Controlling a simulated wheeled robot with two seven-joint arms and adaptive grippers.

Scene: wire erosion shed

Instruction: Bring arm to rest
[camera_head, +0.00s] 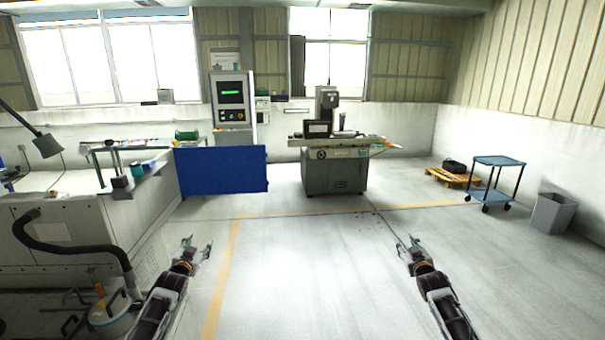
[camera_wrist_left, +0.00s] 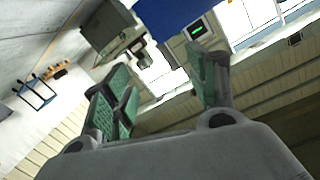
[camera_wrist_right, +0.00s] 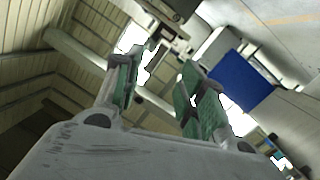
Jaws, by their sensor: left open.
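My left gripper (camera_head: 197,246) is raised over the floor at the lower left of the head view. Its green-padded fingers stand apart with nothing between them in the left wrist view (camera_wrist_left: 165,95). My right gripper (camera_head: 408,243) is raised over the open floor at the lower right of the head view. Its fingers are also apart and empty in the right wrist view (camera_wrist_right: 158,92). Neither gripper touches anything in view.
A grey machine (camera_head: 334,178) stands ahead, with a blue panel (camera_head: 222,171) left of it. A long bench unit (camera_head: 75,225) and a vacuum cleaner (camera_head: 110,316) are at left. A blue cart (camera_head: 498,161) and grey bin (camera_head: 552,213) stand right. The middle floor is clear.

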